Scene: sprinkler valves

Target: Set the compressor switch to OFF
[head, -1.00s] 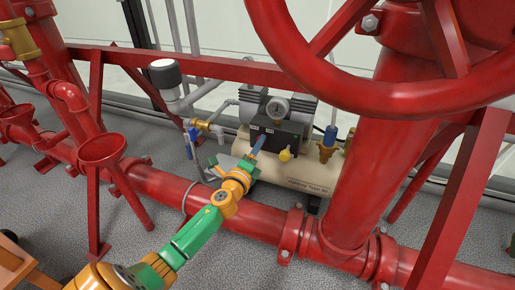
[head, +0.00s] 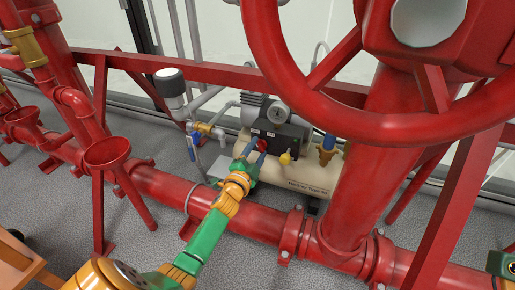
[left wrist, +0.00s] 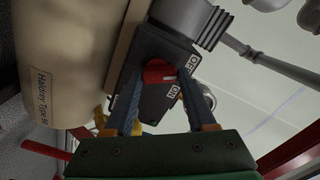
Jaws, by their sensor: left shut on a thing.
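The compressor (head: 305,172) has a cream tank and a black switch box (head: 285,133); the box also shows in the left wrist view (left wrist: 152,108). The red switch knob (left wrist: 157,76) sits on the box face, with OFF and ON labels beside it. It shows in the head view as a small red patch (head: 257,141). My left gripper (head: 254,150) is at the box. In the left wrist view, its two blue fingers (left wrist: 160,84) stand on either side of the knob, shut on it. The fingers partly cover the knob; I cannot tell its exact setting. My right gripper's fingers do not show.
A large red handwheel (head: 385,118) and a thick red pipe (head: 355,190) stand right of the compressor. A red horizontal pipe (head: 160,186) runs below my left arm. A red funnel (head: 107,152) and a blue-handled valve (head: 191,142) are to the left.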

